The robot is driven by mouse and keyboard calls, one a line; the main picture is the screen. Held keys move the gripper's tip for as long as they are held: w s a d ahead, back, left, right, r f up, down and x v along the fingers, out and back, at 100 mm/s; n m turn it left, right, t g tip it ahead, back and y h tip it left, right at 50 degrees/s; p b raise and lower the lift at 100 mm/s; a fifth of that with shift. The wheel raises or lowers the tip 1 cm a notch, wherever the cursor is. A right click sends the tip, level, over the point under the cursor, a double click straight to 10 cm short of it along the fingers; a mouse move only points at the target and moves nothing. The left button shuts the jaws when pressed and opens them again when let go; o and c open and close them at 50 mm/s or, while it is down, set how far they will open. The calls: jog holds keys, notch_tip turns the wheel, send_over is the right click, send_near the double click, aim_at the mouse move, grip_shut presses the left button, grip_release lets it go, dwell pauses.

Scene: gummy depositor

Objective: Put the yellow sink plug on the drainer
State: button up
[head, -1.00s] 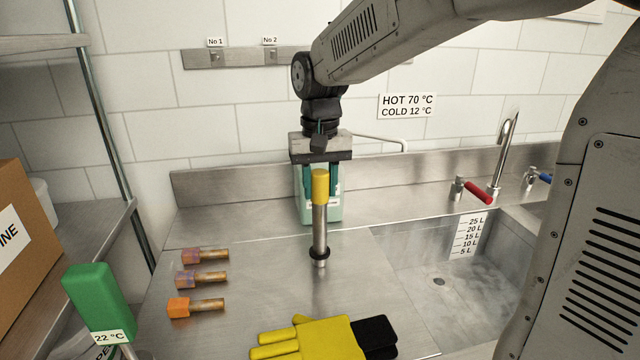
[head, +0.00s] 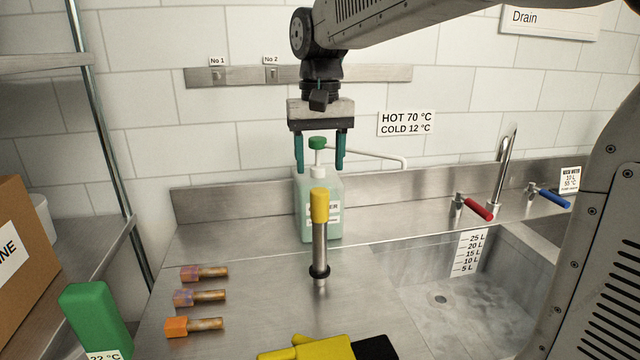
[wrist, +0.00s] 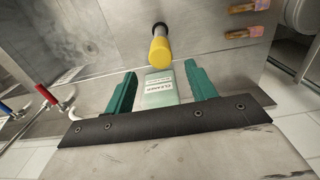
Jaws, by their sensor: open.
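The yellow sink plug (head: 319,206) is a steel tube with a yellow top and a black ring near its foot. It stands upright on the steel drainer (head: 250,290), left of the sink. My gripper (head: 319,169) is above the plug's yellow top, fingers apart, with nothing held between them. In the wrist view, the plug (wrist: 160,48) shows beyond the open fingertips of my gripper (wrist: 160,70), clear of both.
A cleaner pump bottle (head: 335,190) stands behind the plug.

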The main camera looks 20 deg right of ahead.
notch_tip(320, 180, up, 3)
jog(key=shift+f, duration=0.2)
jog(key=shift+s+d, duration=0.1)
jog(key=shift+s, duration=0.3)
jog(key=s+d+f, duration=0.1)
jog(key=s+f, duration=0.3)
jog(key=s, duration=0.4)
jog(key=s+d+f+n+t, duration=0.1)
jog(key=s+f, duration=0.3)
jog(key=s, duration=0.4)
jog(key=s+d+f+n, duration=0.1)
jog(key=s+f, duration=0.4)
jog(key=s, duration=0.4)
